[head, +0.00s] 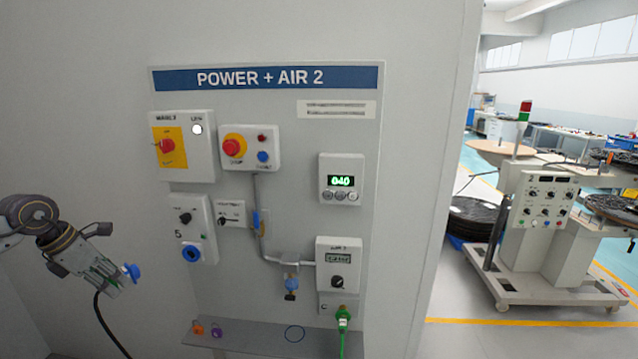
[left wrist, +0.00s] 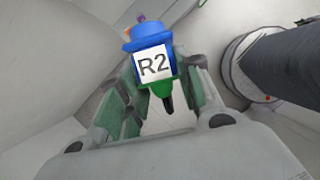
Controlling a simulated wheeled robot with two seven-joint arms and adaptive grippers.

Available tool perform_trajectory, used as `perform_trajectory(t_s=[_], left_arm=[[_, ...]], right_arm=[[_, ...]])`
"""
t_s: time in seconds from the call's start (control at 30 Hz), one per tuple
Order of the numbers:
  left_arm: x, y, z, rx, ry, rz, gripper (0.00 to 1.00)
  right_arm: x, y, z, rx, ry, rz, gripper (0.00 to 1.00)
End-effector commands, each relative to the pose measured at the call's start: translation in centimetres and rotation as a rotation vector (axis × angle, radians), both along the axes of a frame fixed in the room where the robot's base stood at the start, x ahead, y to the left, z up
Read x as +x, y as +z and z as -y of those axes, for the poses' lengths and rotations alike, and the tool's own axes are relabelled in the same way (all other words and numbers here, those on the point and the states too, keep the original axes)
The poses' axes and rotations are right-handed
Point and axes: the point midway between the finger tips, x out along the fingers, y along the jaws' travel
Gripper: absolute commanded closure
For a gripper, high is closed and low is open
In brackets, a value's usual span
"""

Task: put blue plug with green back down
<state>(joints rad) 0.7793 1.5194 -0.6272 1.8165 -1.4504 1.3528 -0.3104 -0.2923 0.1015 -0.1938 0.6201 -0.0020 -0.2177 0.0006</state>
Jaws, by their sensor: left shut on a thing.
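My left gripper (head: 116,284) is at the lower left of the head view, in front of the bare wall and left of the panel. It is shut on the blue plug (head: 132,272), whose blue end sticks out past the fingers. In the left wrist view the blue plug (left wrist: 147,42) carries a white "R2" label and has a green part below, between the left gripper's fingers (left wrist: 163,92). A dark cable hangs below the gripper. My right gripper is not in view.
An orange item (head: 198,328) and a purple item (head: 217,331) stand on the shelf's left part. A green connector (head: 343,319) with a green hose hangs at its right. The "POWER + AIR 2" panel (head: 285,140) has protruding switch boxes and a pipe.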

Motion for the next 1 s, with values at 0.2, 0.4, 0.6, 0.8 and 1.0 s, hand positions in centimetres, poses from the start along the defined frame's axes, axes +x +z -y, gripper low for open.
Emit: perform_trajectory(t_s=[0.2,0.4,0.6,0.8,1.0], left_arm=[[-0.3,-0.1,-0.2,-0.001,-0.145,0.001,0.94],[-0.6,-0.2,-0.3,-0.002,-0.286,0.001,0.94],[-0.9,-0.3,-0.7,-0.002,-0.429,0.001,0.94],[-1.3,-0.5,-1.2,0.0,-0.576,0.001,0.94],[-1.7,-0.6,-1.8,-0.002,-0.727,0.002,0.94]], right_arm=[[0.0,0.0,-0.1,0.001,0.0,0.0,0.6],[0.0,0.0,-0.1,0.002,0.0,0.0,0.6],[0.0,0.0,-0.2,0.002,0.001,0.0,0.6],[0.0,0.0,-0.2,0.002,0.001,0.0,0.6],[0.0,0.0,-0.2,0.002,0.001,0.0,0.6]])
